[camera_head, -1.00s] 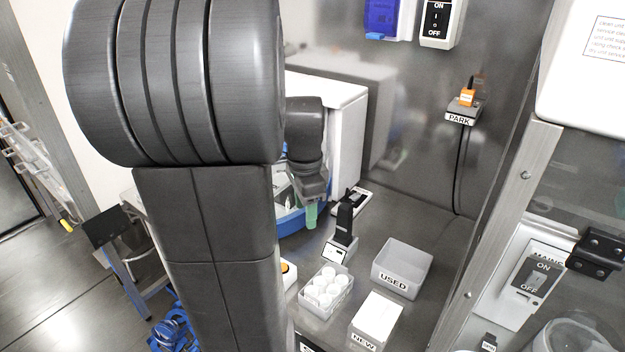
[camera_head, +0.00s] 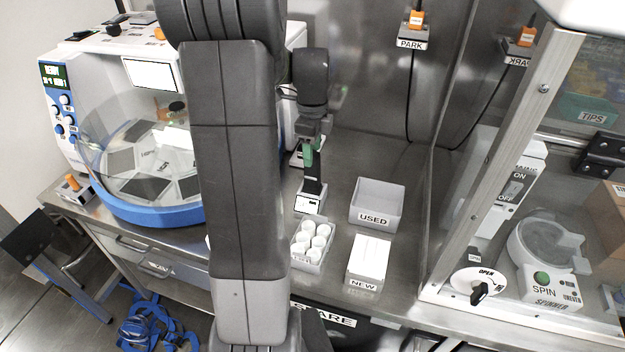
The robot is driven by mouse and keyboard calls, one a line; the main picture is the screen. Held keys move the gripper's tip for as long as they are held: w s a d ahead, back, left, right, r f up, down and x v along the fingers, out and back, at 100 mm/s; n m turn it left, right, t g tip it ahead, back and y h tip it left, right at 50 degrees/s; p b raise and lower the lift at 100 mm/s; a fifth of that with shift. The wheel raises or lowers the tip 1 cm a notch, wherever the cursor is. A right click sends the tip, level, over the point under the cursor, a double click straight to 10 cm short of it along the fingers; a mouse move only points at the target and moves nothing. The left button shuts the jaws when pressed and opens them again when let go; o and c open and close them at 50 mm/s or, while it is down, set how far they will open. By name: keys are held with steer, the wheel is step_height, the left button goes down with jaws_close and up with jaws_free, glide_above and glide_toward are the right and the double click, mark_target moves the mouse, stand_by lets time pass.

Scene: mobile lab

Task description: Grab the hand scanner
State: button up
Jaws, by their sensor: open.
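The black hand scanner (camera_head: 313,187) stands upright in a small white-fronted stand (camera_head: 309,203) on the steel bench, just behind the white-capped tubs. My gripper (camera_head: 308,154) points down with green fingertips, at the scanner's upper part in the picture. It overlaps the top of the scanner, so that part is partly hidden. The jaws are open; I cannot tell whether the scanner is between them or behind them.
A grey USED bin (camera_head: 376,203) and a white NEW box (camera_head: 368,262) stand to the right. A tray of white-capped tubs (camera_head: 312,243) stands in front. A large blue-rimmed machine (camera_head: 150,207) is at left, and a glass-fronted cabinet with a spinner (camera_head: 545,265) at right.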

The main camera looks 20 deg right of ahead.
mark_target(312, 177)
steer(key=shift+w+f+p, duration=0.1)
steer(key=shift+f+p, duration=0.25)
steer(key=shift+f, duration=2.45)
steer(key=shift+c, duration=0.2)
jaws_close()
